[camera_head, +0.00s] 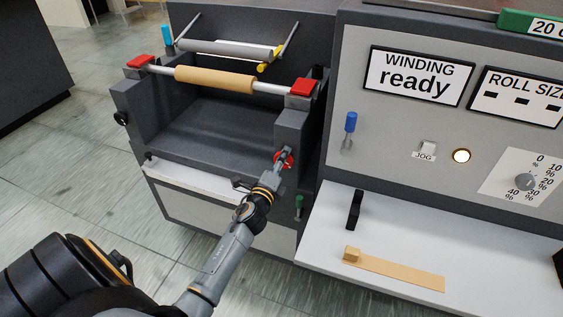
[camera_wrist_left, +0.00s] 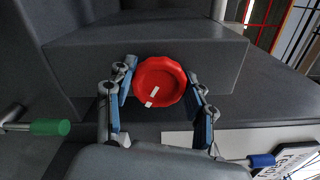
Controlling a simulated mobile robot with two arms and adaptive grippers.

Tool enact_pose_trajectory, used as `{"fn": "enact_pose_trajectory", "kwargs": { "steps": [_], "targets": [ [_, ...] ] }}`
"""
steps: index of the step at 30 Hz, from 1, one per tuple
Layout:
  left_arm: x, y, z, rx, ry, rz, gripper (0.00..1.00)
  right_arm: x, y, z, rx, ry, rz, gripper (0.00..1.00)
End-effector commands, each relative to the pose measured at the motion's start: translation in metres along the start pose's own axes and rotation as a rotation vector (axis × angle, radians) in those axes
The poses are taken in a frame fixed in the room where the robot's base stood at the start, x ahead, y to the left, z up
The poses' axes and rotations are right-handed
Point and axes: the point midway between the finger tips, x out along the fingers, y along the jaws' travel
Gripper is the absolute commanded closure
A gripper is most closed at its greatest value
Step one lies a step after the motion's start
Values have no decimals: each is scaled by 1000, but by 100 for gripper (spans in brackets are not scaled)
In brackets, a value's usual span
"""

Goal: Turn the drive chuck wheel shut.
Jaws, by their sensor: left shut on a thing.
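The drive chuck wheel is a red scalloped knob (camera_wrist_left: 160,80) with white marks on its face, on the side of a grey machine block. In the left wrist view it sits between the two fingers of my left gripper (camera_wrist_left: 162,95), which is shut on it. In the head view my left gripper (camera_head: 284,158) reaches the front of the right-hand block, and only a little of the red wheel (camera_head: 289,161) shows around it. My right gripper is not in view.
A tan roll (camera_head: 215,79) lies on a shaft between two red-topped supports above the wheel. A green-handled lever (camera_head: 299,203) stands below right. A blue-handled lever (camera_head: 350,123) is on the panel. A white shelf (camera_head: 470,255) holds a tan strip (camera_head: 400,273).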

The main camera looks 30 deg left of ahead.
Motion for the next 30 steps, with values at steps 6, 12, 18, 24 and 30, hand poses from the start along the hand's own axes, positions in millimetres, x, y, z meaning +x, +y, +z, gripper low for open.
{"fn": "enact_pose_trajectory", "kwargs": {
  "steps": [6, 12, 18, 24, 30],
  "targets": [
    [0, 0, -1, 23, 1, 1, 78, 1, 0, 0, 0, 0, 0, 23],
    [0, 0, -1, 25, 1, 1, 78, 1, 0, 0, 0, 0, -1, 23],
    [0, 0, -1, 24, 1, 1, 32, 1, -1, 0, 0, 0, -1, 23],
    [0, 0, 0, 22, 1, 1, 23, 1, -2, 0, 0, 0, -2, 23],
    [-2, 0, 0, 21, 1, 1, 23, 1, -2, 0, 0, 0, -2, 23]
  ]
}}
